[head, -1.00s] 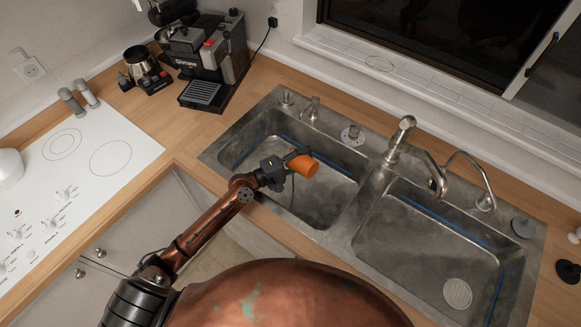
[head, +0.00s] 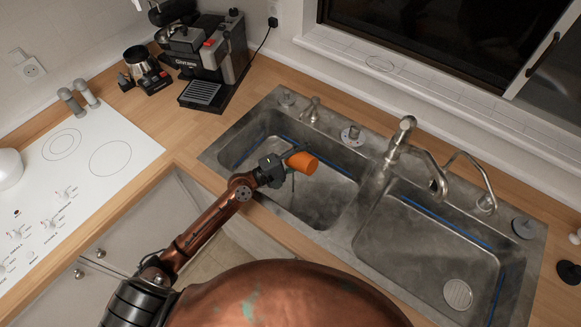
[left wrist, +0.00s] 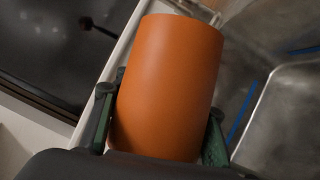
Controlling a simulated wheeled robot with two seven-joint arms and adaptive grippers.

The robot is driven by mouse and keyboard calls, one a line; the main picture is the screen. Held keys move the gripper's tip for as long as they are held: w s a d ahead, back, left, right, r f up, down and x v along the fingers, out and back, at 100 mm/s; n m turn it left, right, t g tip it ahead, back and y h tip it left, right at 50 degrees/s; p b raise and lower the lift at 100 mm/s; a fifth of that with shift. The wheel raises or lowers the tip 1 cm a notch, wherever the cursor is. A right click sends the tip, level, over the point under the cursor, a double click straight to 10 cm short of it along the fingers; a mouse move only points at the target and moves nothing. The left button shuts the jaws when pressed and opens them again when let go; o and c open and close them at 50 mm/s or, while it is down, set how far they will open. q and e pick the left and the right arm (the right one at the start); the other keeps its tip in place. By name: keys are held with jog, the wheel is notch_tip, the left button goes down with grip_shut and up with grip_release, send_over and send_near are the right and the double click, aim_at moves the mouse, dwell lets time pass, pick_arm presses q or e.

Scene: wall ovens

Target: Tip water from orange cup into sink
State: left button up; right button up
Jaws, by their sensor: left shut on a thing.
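The orange cup (head: 303,162) is tilted well over on its side above the left basin of the metal sink (head: 350,235). My left gripper (head: 285,168) is shut on the cup and holds it over that basin. In the left wrist view the cup (left wrist: 168,88) fills the middle, with a green-padded finger (left wrist: 215,140) on either side of its base. A thin dark streak hangs below the gripper in the head view; I cannot tell whether it is water. The inside of the cup is hidden. My right gripper is not in view.
A faucet (head: 400,140) stands behind the divider between the two basins. A coffee machine (head: 208,62) and a grinder-like pot (head: 142,66) stand on the counter at the back left. A white cooktop (head: 75,170) lies at the left. The right basin is empty.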

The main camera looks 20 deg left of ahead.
pick_arm(q)
jog(key=shift+r+n, duration=0.3)
jog(key=shift+w+a+r+n+t, duration=0.1)
jog(key=shift+a+r+n+t, duration=0.15)
jog(key=shift+r+n, duration=0.2)
dwell(0.3)
jog(key=shift+d+f, duration=0.1)
